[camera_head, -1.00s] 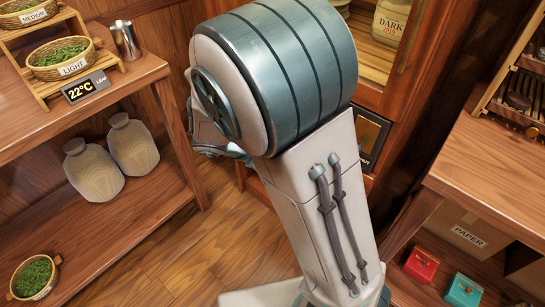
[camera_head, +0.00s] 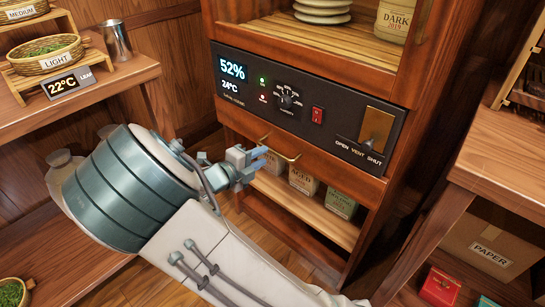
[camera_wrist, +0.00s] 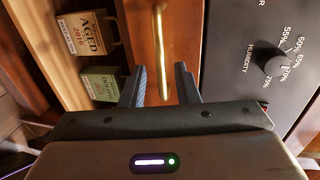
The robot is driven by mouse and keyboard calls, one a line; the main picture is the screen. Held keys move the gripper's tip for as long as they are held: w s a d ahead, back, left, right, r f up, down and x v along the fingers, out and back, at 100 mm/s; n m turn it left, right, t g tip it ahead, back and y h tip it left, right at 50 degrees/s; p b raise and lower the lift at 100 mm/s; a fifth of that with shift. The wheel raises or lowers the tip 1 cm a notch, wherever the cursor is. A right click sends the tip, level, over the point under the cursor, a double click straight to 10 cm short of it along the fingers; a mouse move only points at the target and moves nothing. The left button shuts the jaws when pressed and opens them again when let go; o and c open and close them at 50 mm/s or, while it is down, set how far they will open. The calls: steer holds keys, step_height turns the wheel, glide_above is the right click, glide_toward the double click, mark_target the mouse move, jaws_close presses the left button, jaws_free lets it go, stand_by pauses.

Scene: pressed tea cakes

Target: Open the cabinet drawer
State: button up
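The cabinet drawer (camera_head: 330,171) is a brown wooden front below the control panel; it looks flush with the cabinet. Its brass bar handle (camera_head: 280,151) is on the left part of the front. My gripper (camera_head: 262,160) is just in front of the handle. In the wrist view the handle (camera_wrist: 159,40) runs down the picture, and its lower part shows between the two dark fingers of my gripper (camera_wrist: 161,84). The fingers are apart, with a gap on each side of the bar. I see no contact with it.
Above the drawer is a black control panel (camera_head: 235,93) with a knob (camera_head: 287,99) and a lever (camera_head: 376,127). Below is an open shelf (camera_head: 310,217) with several tea packages. A wooden shelf unit (camera_head: 95,87) stands left, and a table (camera_head: 503,160) right.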

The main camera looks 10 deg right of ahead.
mark_target(271, 151)
steer(key=b+x, duration=0.2)
steer(key=x, duration=0.4)
jaws_close()
